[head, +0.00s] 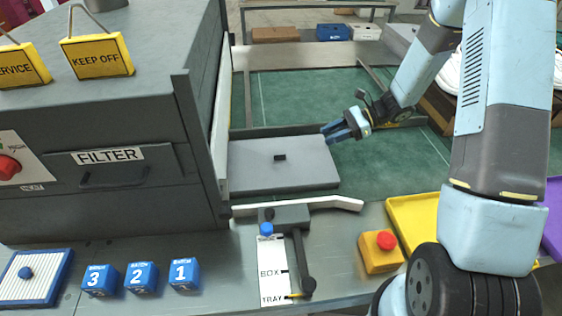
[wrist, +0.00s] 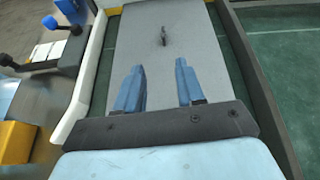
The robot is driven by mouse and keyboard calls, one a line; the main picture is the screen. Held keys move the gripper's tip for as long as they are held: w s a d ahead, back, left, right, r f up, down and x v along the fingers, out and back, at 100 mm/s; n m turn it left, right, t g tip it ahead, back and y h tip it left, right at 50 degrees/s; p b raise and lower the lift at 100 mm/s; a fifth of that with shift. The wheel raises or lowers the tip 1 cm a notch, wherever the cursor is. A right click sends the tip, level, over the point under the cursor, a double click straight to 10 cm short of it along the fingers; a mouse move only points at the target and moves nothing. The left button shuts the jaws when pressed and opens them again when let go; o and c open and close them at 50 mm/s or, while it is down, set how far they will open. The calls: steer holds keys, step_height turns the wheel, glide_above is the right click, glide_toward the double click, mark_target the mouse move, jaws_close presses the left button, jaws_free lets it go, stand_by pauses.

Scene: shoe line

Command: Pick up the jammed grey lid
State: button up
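The flat grey lid (head: 300,174) lies at the mouth of the grey machine, between the white guide rail and a dark rail. A small dark knob (head: 280,157) stands up from its middle. In the wrist view the lid (wrist: 190,25) runs away below my gripper, with the knob (wrist: 164,37) ahead, roughly in line with the gap between the fingers. My gripper (wrist: 160,70) is open and empty, its blue fingers apart from the knob. In the head view my gripper (head: 326,133) is near the lid's far right corner. The lid's left end meets the machine; how it is caught there cannot be told.
The white guide rail (head: 300,204) runs along the lid's near side. A lever on a BOX/TRAY plate (head: 271,258), a yellow button box (head: 380,251) and blue batch blocks (head: 141,278) stand in front. The green belt (head: 315,92) behind is mostly clear.

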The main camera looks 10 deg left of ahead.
mark_target(289, 159)
steer(key=shift+w+a+f+m+y, duration=0.1)
steer(key=shift+w+f+m+y, duration=0.1)
steer(key=shift+f, duration=0.2)
steer(key=shift+w+a+f+m+y, duration=0.1)
steer(key=shift+f+m, duration=0.1)
steer(key=shift+f, duration=0.2)
steer(key=shift+a+f, duration=0.15)
steer(key=shift+a, duration=0.05)
steer(key=x, duration=1.3)
steer(key=shift+s+a, duration=0.15)
jaws_close()
